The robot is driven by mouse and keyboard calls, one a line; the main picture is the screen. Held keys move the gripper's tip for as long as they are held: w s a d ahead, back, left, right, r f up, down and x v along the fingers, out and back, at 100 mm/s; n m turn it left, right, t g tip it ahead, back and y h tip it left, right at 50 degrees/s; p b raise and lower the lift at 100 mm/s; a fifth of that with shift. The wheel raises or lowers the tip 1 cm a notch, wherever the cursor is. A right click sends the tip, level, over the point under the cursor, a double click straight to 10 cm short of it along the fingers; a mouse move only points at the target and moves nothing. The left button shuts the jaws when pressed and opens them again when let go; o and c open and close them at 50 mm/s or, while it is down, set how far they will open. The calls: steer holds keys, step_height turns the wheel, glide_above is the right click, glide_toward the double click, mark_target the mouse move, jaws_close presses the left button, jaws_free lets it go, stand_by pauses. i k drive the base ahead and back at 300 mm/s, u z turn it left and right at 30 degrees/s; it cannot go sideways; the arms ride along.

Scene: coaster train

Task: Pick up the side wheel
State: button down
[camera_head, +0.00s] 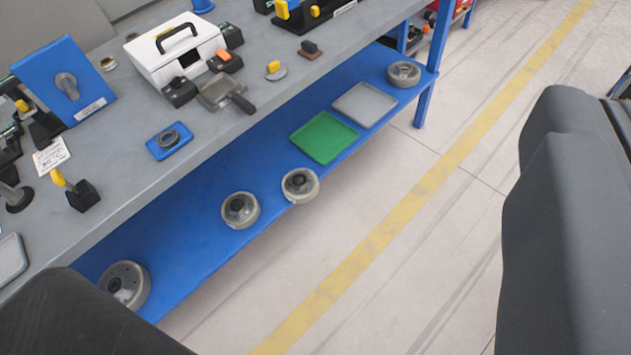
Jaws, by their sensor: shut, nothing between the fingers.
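Several round grey wheels with dark hubs rest on the blue lower shelf of a workbench. One wheel (125,285) is at the near left, partly covered by a dark shape. Two wheels stand close together in the middle, one at the left (240,210) and one at the right (300,186), near the shelf's front edge. Another wheel (403,74) sits at the far end, beside a blue table leg. I cannot tell which of them is the side wheel. My gripper does not show in this view.
A green tray (324,138) and a grey tray (364,104) lie on the blue shelf (185,205). The grey bench top (130,110) above holds tools and a white case (176,48). Large dark shapes fill the lower left and right edge. Pale floor with a yellow line is clear.

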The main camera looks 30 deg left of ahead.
mark_target(301, 185)
steer(key=i, duration=0.9)
steer(key=u, duration=0.05)
